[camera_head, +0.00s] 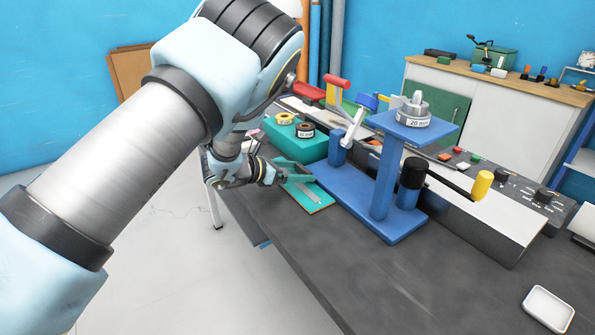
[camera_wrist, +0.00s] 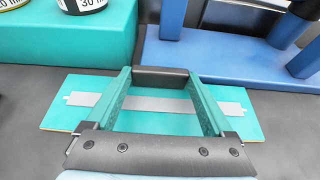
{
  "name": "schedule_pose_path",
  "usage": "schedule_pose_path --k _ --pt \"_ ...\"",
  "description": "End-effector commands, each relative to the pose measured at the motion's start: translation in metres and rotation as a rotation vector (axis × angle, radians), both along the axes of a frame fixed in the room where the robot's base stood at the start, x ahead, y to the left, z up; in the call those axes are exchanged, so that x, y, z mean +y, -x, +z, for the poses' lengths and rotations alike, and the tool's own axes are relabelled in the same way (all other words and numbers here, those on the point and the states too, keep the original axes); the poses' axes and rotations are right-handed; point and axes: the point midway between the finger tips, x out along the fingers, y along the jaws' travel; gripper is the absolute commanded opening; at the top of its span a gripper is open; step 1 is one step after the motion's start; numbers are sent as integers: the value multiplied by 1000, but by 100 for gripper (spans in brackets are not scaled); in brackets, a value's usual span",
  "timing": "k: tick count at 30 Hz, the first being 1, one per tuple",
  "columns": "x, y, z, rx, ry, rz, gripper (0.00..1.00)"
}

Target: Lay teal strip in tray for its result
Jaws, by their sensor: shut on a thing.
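My gripper (camera_head: 298,173) has teal fingers and hangs over a flat teal board (camera_head: 309,196) on the dark bench. In the wrist view my gripper (camera_wrist: 160,76) is shut on a dark grey bar-like piece (camera_wrist: 161,77) spanning between the fingertips. The same teal board (camera_wrist: 57,105) lies below with a long grey strip shape (camera_wrist: 150,103), narrow at its ends, showing between the fingers. I cannot tell a separate teal strip from the board and fingers. A small white tray (camera_head: 548,309) lies empty near the bench's right front.
A blue stand (camera_head: 384,185) with a 20 mm weight (camera_head: 404,112) on top rises right of my gripper. A teal block (camera_head: 290,141) with labelled rings stands behind it. A yellow-knobbed lever (camera_head: 481,184) juts right. The bench's front middle is clear.

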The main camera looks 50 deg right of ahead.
Motion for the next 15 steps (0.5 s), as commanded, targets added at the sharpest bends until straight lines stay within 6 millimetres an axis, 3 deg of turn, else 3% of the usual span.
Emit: schedule_pose_path --k 1,2,6,15 --pt "0 0 -3 0 0 0 19" --pt "0 0 -3 0 0 0 88" --pt "0 0 -2 0 0 0 100" --pt "0 0 3 0 0 0 100"
